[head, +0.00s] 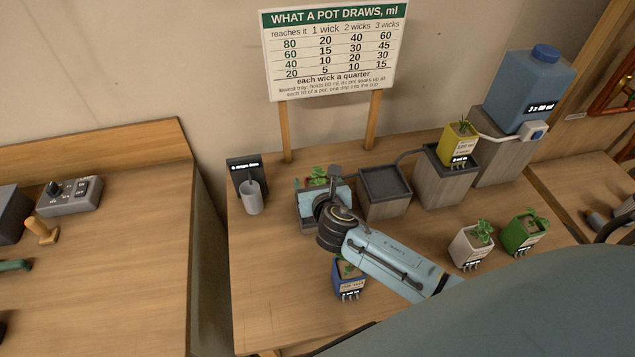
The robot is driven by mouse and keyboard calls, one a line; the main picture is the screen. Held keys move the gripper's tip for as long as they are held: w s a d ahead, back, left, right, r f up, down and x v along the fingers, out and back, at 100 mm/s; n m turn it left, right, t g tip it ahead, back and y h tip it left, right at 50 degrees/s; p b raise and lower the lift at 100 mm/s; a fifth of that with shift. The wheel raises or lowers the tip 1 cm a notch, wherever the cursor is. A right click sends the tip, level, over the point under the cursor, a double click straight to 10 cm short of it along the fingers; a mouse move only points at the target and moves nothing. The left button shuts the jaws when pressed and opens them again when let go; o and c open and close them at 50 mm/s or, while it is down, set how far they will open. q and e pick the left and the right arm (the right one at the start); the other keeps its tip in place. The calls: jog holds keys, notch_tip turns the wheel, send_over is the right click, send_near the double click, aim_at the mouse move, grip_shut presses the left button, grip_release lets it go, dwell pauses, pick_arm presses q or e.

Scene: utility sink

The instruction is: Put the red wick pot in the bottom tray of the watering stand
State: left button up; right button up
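The red wick pot (308,183) shows only as a small reddish patch with green leaves above it, behind my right gripper. It is at the bottom tray (304,215), the lowest step at the left end of the watering stand. I cannot tell whether the pot rests in the tray or is held above it. My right gripper (323,198) comes in from the lower right and is over that tray. Its fingers are hidden, so I cannot tell whether they grip the pot. My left gripper is not in view.
The middle tray (385,182) is empty. A yellow pot (461,145) stands on the higher step, beside a blue tank (528,92). A grey cup (252,198) stands left. A blue pot (349,279), white pot (470,248) and green pot (523,234) stand in front.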

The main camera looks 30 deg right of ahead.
jog(key=shift+r, duration=0.2)
jog(key=p+v, duration=0.1)
jog(key=v, duration=1.1)
jog(key=shift+f, duration=0.1)
